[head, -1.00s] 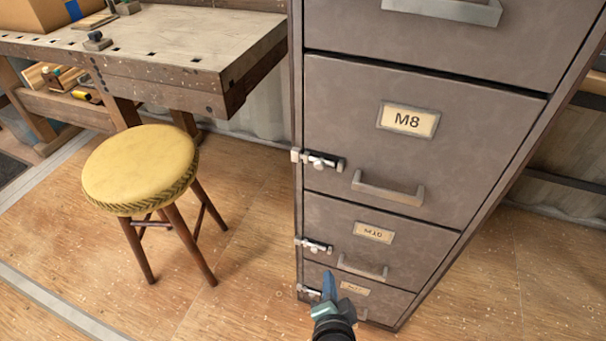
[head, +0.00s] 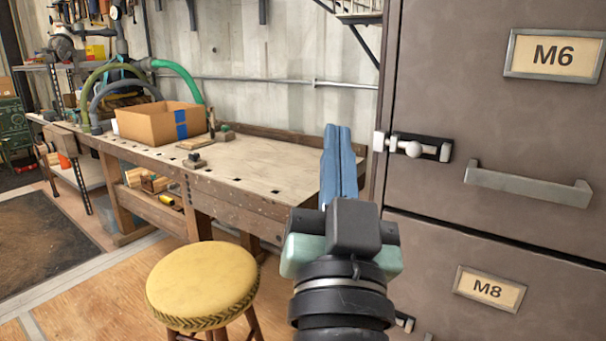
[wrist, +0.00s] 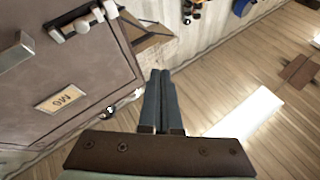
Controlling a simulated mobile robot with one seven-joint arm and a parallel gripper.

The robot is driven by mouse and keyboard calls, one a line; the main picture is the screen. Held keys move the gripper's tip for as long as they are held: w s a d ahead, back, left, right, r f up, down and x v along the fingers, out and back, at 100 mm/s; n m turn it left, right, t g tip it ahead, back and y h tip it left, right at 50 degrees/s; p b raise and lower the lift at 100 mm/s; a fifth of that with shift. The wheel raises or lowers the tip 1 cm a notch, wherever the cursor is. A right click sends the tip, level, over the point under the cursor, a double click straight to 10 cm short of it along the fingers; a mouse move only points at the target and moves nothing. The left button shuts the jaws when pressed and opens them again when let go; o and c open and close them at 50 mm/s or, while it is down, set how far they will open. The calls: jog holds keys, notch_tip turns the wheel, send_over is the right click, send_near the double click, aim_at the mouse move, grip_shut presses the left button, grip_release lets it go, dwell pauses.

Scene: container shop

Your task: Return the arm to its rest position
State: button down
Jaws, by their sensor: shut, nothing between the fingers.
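My gripper (head: 338,135) is raised in the middle of the head view, its two blue fingers shut together with nothing between them. It points up and away, just left of the grey filing cabinet (head: 440,60). In the wrist view my gripper (wrist: 157,75) is also shut and empty, with the cabinet (wrist: 85,85) to its left. I see no contact between the fingers and the cabinet.
The cabinet has drawers labelled M6 (head: 553,55) and M8 (head: 488,289), with handles and a latch (head: 415,147) sticking out. A yellow stool (head: 203,285) stands left of my arm. Behind it is a workbench (head: 260,185) with a cardboard box (head: 160,122).

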jog(key=s+a+r+n+t+y, duration=0.2)
jog(key=s+a+r+n+t, duration=0.1)
jog(key=s+r, duration=0.65)
notch_tip(320, 180, up, 34)
jog(key=p, duration=3.2)
jog(key=shift+w+a+r+t, duration=0.15)
jog(key=shift+w+t, duration=0.05)
jog(key=shift+t, duration=0.1)
jog(key=shift+d, duration=0.2)
